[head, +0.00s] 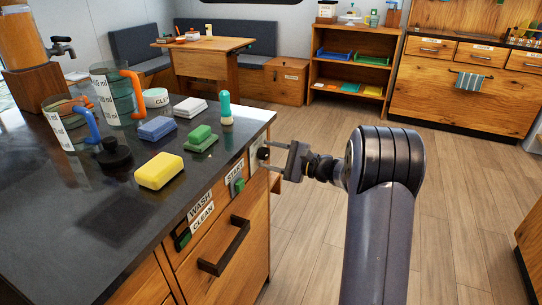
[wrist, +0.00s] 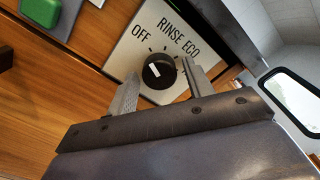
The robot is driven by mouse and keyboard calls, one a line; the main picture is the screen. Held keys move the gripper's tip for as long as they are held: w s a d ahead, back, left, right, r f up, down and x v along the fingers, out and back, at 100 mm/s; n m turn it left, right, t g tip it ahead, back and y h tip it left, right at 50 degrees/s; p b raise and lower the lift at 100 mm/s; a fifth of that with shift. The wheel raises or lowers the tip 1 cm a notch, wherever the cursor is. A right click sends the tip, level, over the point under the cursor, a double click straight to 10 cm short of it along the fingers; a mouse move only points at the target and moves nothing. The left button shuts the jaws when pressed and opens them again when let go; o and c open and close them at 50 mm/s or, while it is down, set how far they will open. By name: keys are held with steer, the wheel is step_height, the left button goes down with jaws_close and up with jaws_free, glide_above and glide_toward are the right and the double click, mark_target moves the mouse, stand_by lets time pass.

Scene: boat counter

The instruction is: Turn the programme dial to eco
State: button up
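The programme dial (wrist: 159,71) is a round black knob with a white mark, on a white panel (wrist: 128,50) lettered OFF, RINSE and ECO. The white mark lies on the knob's left part; I cannot tell for certain which label it points to. In the head view the dial (head: 263,153) is small, on the counter's end near its top corner. My gripper (head: 273,160) faces it. In the wrist view the fingers (wrist: 160,68) are open, one each side of the knob, with narrow gaps showing; contact is not clear.
Left of the dial is a green START switch (head: 239,185). A drawer handle (head: 224,246) sticks out below. The dark countertop (head: 110,215) above holds sponges, jugs and a green-topped bottle (head: 226,108). The wooden floor (head: 465,190) to the right is clear.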

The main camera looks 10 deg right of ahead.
steer(key=c, duration=0.8)
steer(key=m+p, duration=0.3)
steer(key=shift+r+m+p, duration=0.15)
steer(key=shift+m+p, duration=0.25)
steer(key=m+p, duration=0.4)
steer(key=m, duration=0.1)
steer(key=shift+p, duration=0.35)
steer(key=m+p, duration=0.3)
steer(key=m, duration=0.1)
steer(key=shift+s+m+p, duration=0.1)
steer(key=shift+m+p, duration=0.2)
steer(key=shift+m, duration=0.1)
steer(key=shift+m+p, duration=1.25)
steer(key=shift+m, duration=0.75)
steer(key=shift+f, duration=0.2)
